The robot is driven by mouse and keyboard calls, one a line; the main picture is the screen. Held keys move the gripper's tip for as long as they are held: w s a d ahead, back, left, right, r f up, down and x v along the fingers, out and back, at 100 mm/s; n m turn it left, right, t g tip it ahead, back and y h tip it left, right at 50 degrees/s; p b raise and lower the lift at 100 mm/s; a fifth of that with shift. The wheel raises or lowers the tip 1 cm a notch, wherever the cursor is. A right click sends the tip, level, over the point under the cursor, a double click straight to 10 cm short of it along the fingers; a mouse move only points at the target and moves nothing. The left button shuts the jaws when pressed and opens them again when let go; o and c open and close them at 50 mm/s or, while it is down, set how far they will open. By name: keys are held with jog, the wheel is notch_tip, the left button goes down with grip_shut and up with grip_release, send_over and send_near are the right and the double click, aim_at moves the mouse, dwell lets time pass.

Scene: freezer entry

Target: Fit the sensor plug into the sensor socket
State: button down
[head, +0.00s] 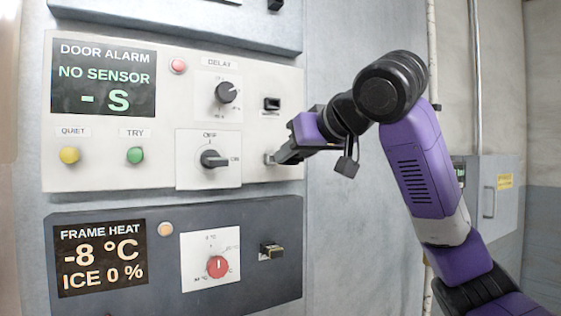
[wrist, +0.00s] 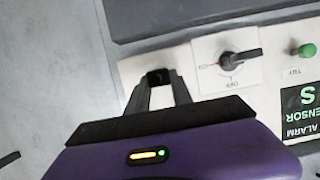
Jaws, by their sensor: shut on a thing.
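My gripper (head: 276,157) is at the lower right of the door alarm panel (head: 120,180), right of the OFF/ON knob, with its fingertips at or very near the panel face. In the wrist view my gripper (wrist: 159,82) has its fingers close together on a small dark piece, which I take to be the sensor plug (wrist: 158,77). The sensor socket cannot be told apart; the fingers and plug cover the panel there. I cannot tell whether the plug is seated. The alarm display (head: 104,78) reads "NO SENSOR" and "- S".
The OFF/ON knob (head: 213,158) sits close left of my gripper; it also shows in the wrist view (wrist: 235,60). A black switch-like part (head: 272,104) is above my gripper. The frame heat panel (head: 180,220) with a protruding lever (head: 271,250) is below.

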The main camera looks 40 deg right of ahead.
jog(key=shift+s+a, duration=0.3)
jog(key=shift+s, duration=0.7)
jog(key=shift+s+a, duration=0.25)
jog(key=shift+s, duration=0.7)
notch_tip(320, 180, up, 12)
jog(key=p, duration=0.6)
jog(key=shift+w+r+p, duration=0.2)
jog(key=shift+w+p, duration=0.2)
jog(key=shift+w, duration=0.05)
jog(key=shift+w+d+p, duration=0.15)
jog(key=shift+w+d, duration=0.05)
jog(key=shift+w, duration=0.45)
jog(key=shift+w+d+p, duration=0.2)
jog(key=shift+w+d, duration=0.05)
jog(key=shift+w, duration=0.35)
jog(key=shift+w+d+p, duration=0.15)
jog(key=shift+w+d, duration=0.05)
jog(key=shift+w, duration=0.45)
jog(key=shift+w+d, duration=0.2)
jog(key=shift+w, duration=0.45)
jog(key=shift+w+d, duration=0.15)
jog(key=shift+w, duration=0.5)
jog(key=c, duration=1.1)
grip_release()
